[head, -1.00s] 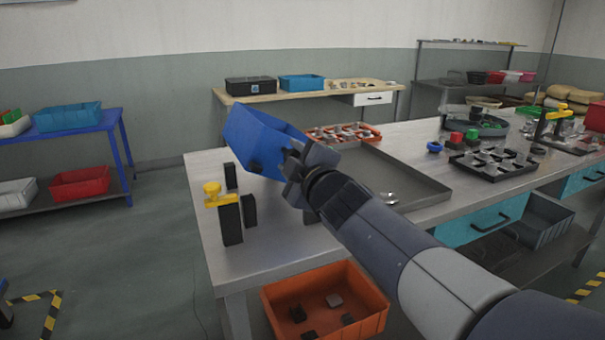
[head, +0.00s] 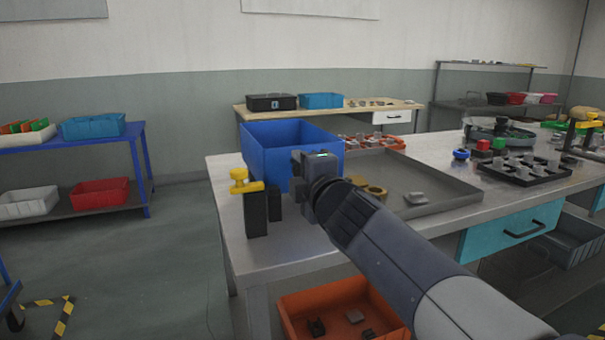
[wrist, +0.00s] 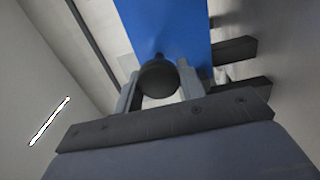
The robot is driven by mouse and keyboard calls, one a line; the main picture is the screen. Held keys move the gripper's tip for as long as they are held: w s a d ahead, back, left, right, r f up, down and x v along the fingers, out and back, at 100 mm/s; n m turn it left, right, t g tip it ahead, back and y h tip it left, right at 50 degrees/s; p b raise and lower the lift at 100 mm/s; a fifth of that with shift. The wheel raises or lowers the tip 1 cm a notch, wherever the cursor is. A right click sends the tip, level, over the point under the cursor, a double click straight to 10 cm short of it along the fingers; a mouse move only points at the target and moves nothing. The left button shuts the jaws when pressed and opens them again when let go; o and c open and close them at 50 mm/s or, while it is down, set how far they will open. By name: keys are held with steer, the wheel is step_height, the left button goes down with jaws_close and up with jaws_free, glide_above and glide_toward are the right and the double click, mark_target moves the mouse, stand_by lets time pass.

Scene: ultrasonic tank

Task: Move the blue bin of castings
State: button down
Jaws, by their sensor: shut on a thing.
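The blue bin (head: 272,157) is near the left end of the metal table (head: 290,240) in the head view, close to upright. Its inside shows only as a blue far wall; no castings are visible in it. My gripper (head: 303,172) is at the bin's near right side. In the wrist view my gripper's fingers (wrist: 158,88) are shut on a dark round knob (wrist: 158,77) in front of the bin's blue wall (wrist: 165,25). I cannot tell whether the bin's base touches the table.
A yellow-topped clamp (head: 240,182) on black posts stands left of my gripper. A grey tray (head: 440,193) with a few metal parts lies right of the bin. An orange bin (head: 290,320) is below the table. A blue shelf (head: 146,165) stands at the left.

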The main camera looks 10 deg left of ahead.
steer(key=shift+f, duration=0.15)
steer(key=c, duration=1)
jaws_free()
steer(key=shift+a, duration=0.1)
steer(key=shift+o, duration=0.2)
steer(key=shift+s, duration=0.1)
steer(key=p+v, duration=0.2)
steer(key=v, duration=0.8)
steer(key=shift+s+d, duration=0.25)
steer(key=shift+d, duration=0.05)
steer(key=b+x, duration=0.2)
steer(key=x, duration=0.9)
steer(key=shift+s+d, duration=0.1)
